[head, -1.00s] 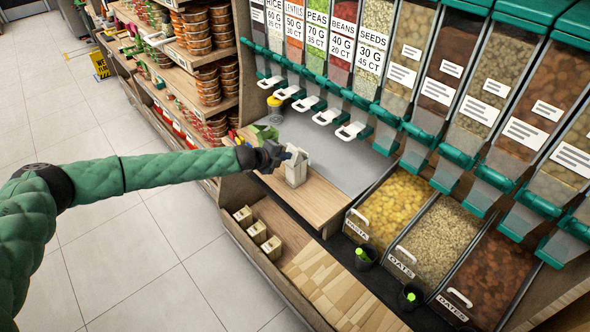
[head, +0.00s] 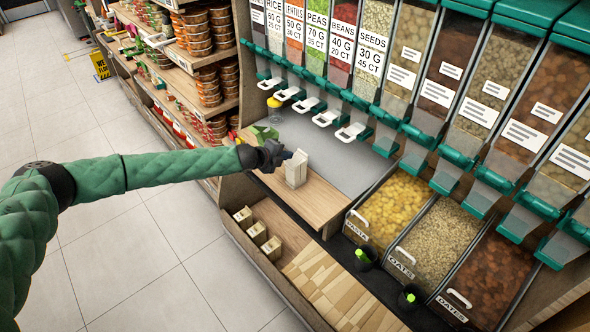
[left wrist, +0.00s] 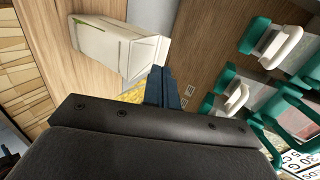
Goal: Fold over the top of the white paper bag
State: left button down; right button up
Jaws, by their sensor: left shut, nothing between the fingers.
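The white paper bag (head: 296,174) stands upright on the wooden counter (head: 317,198). Its top slopes to a narrow edge; how firmly it is folded is too small to tell. My left gripper (head: 284,154) is shut and empty, its fingertips at the upper left side of the bag. The left wrist view shows the bag (left wrist: 118,50) sideways, just beyond the dark blue fingers (left wrist: 165,88). I cannot tell whether the fingers touch it. My right gripper is not in view.
Dispensers with white handles (head: 326,118) hang behind the bag. A green box (head: 264,133) and a yellow-topped jar (head: 274,110) stand behind my left gripper. Open food bins (head: 393,205) lie to the right. Several small boxes (head: 257,233) sit on the lower shelf.

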pick_arm(q)
jog(key=r+p, duration=0.1)
jog(key=s+a+r+p, duration=0.1)
jog(key=r, duration=0.1)
jog(key=a+r+p, duration=0.1)
jog(key=shift+s+a+r, duration=0.1)
jog(key=shift+s+r, duration=0.15)
jog(key=shift+s, duration=0.05)
dwell(0.4)
